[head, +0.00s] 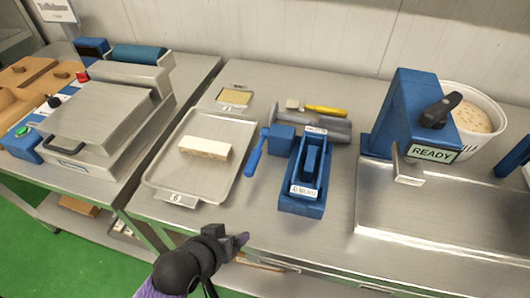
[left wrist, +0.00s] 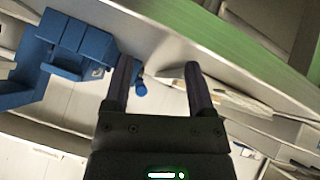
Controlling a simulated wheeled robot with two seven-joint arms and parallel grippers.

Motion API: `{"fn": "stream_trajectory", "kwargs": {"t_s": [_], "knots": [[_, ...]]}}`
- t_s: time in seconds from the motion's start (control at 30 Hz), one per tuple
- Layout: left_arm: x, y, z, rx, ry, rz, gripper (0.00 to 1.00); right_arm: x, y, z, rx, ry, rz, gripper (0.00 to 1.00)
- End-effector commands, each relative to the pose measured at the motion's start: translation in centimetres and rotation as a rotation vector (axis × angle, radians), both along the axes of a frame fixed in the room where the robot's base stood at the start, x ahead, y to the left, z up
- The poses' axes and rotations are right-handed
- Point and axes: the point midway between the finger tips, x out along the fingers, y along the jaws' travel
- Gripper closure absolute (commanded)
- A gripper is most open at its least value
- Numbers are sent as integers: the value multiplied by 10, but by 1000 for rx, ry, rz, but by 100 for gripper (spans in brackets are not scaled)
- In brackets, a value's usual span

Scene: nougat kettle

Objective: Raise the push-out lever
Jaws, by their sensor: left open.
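The push-out lever (head: 255,156) is a blue handle on the left side of a blue bench device (head: 302,205) with a white label. It slants down toward the front left, its free end low near the tray. My left gripper (head: 238,243) is in front of the table's front edge, apart from the lever and nearer to me. In the left wrist view its two fingers (left wrist: 158,68) are spread and hold nothing. A small blue rounded end (left wrist: 140,88), seemingly the lever's, shows between them, close to one finger. The blue device (left wrist: 75,42) shows at the left there. My right gripper is not in view.
A metal tray (head: 162,176) with a pale bar (head: 204,148) stands left of the lever. Grey cylinders and a yellow-handled tool (head: 326,110) lie behind the device. A blue machine reading READY (head: 398,115) stands right, a hinged press (head: 95,120) far left.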

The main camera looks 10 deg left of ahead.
Motion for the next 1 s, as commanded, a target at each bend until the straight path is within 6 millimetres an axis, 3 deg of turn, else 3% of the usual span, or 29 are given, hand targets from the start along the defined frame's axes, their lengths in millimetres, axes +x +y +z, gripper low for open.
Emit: {"fn": "stream_trajectory", "kwargs": {"t_s": [0.27,0.6,1.0], "knots": [[41,3,10,-238,-188,131,29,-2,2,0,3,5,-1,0],[84,18,39,-617,-427,266,29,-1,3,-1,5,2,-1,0],[158,-1,22,-632,-437,269,29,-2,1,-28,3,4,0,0]]}}
